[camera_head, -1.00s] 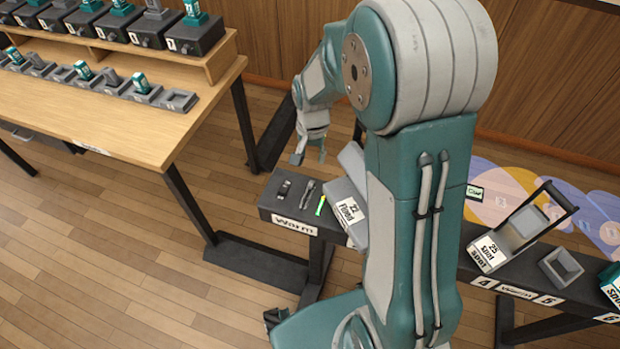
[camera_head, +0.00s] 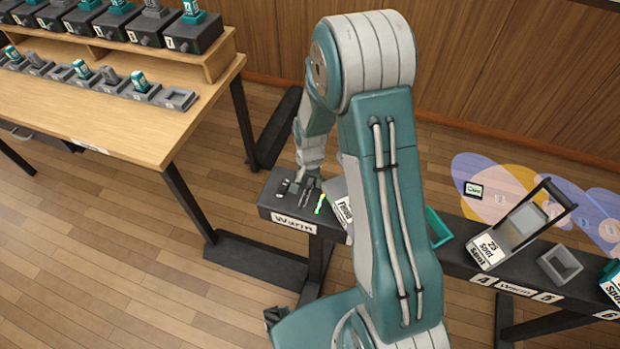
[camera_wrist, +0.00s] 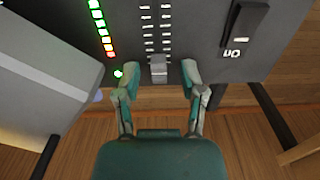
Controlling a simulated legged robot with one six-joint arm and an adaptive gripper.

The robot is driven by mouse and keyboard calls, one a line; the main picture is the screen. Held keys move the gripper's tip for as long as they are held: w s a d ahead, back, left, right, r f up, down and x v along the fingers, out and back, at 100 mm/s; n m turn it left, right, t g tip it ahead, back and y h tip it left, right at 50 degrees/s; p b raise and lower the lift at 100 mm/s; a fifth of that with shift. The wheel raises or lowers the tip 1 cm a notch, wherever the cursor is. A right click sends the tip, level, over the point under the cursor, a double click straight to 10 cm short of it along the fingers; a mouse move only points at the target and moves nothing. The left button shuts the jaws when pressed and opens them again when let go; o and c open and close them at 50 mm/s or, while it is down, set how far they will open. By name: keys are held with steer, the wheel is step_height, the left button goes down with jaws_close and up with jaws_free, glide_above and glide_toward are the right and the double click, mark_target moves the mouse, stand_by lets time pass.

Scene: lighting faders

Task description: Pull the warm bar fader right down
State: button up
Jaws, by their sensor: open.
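The warm bar fader's grey knob (camera_wrist: 158,69) shows in the wrist view at the near end of its track, between two rows of white tick marks. The "On" lettering is upside down there, so this looks like the far end of the panel. My gripper (camera_wrist: 160,78) is open, one fingertip on each side of the knob with a gap on both sides. In the head view my gripper (camera_head: 307,186) is low over the dark panel labelled "Warm" (camera_head: 268,208), and hides the knob.
A lit light column (camera_wrist: 101,28) and a grey block (camera_wrist: 40,75) lie left of the fader in the wrist view. A rocker switch (camera_wrist: 245,22) lies right. In the head view the block labelled "Flood" (camera_head: 338,192) stands close beside my gripper. A wooden desk (camera_head: 140,135) is at left.

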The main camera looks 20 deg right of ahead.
mark_target(300, 207)
jaws_close()
steer(key=s+a, duration=0.1)
steer(key=s, duration=0.1)
steer(key=s+a, duration=0.3)
steer(key=s, duration=0.1)
steer(key=shift+a, duration=0.15)
steer(key=shift+c, duration=0.3)
jaws_free()
steer(key=shift+o, duration=0.3)
steer(key=shift+a, duration=0.2)
